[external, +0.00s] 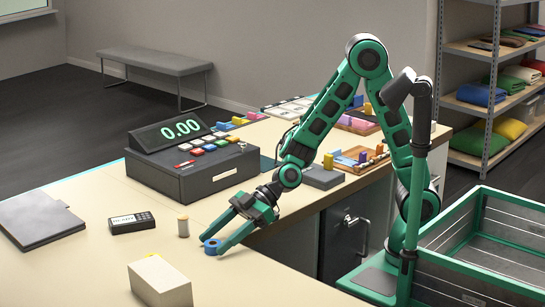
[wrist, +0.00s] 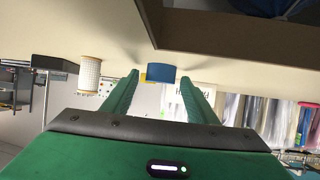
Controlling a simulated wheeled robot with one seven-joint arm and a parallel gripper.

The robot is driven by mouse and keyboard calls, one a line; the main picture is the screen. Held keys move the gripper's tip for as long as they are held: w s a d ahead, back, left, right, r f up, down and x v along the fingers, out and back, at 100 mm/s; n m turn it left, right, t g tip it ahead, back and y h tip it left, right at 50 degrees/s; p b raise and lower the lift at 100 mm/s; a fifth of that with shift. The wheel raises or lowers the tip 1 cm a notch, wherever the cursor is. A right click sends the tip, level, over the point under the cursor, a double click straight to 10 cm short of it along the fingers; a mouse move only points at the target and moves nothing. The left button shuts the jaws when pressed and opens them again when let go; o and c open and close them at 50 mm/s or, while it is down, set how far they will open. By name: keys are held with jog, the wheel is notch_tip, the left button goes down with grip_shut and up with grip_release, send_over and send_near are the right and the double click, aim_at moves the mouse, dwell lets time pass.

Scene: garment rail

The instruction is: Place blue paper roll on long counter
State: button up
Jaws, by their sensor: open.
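The blue paper roll (external: 211,246) rests on the long counter (external: 105,190), near its front edge. My gripper (external: 213,240) is low over the counter with its green fingers open, one on either side of the roll. In the wrist view, the blue roll (wrist: 160,72) appears between the two fingertips (wrist: 160,80), with a gap on each side. The roll does not look gripped. Its far side is hidden.
A pale roll (external: 183,227) stands close to my gripper; it also shows in the wrist view (wrist: 90,74). A black card terminal (external: 132,222), a dark cash register (external: 190,160) and a white box (external: 160,281) are nearby. Bare counter lies between them.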

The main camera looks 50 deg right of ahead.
jog(key=v, duration=1.2)
